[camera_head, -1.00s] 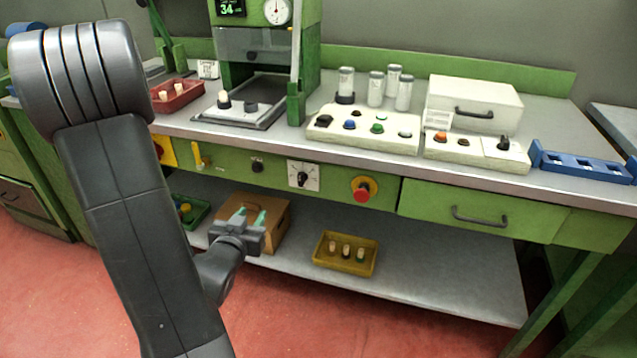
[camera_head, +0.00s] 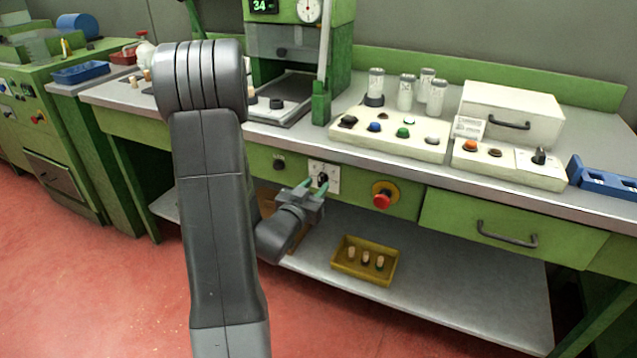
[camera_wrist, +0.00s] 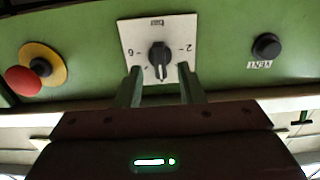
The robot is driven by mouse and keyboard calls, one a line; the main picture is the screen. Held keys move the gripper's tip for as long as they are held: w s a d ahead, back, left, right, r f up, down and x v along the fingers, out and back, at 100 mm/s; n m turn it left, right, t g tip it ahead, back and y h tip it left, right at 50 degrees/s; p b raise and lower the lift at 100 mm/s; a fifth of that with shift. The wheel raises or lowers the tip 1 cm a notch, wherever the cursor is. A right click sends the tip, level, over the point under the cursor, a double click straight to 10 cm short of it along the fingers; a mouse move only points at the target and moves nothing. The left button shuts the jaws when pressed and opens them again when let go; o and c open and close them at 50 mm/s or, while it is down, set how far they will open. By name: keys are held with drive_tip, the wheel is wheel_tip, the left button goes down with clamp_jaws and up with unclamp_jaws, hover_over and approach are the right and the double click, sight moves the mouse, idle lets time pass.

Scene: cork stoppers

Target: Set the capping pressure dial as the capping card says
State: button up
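The capping pressure dial is a black knob (camera_wrist: 160,57) on a square white plate (camera_head: 332,172) on the green front panel below the bench top. In the wrist view its plate (camera_wrist: 130,32) shows upside-down numbers, with a 6 at left and a 2 at right. The exact pointer setting is hard to read. My gripper (camera_head: 314,186) is open in front of the dial. In the wrist view its green fingers (camera_wrist: 160,72) stand apart on either side of the knob's lower part, and I see no clear contact. A small white card (camera_head: 469,127) stands on the bench; its text is unreadable.
A red stop button (camera_head: 382,199) on a yellow disc and a black VENT button (camera_head: 279,164) flank the dial. A drawer handle (camera_head: 507,240) is to the right. A yellow tray (camera_head: 344,267) with corks stands on the shelf below.

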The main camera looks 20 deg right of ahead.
sight(322, 180)
drive_tip(key=shift+x, duration=1.3)
drive_tip(key=c, duration=0.7)
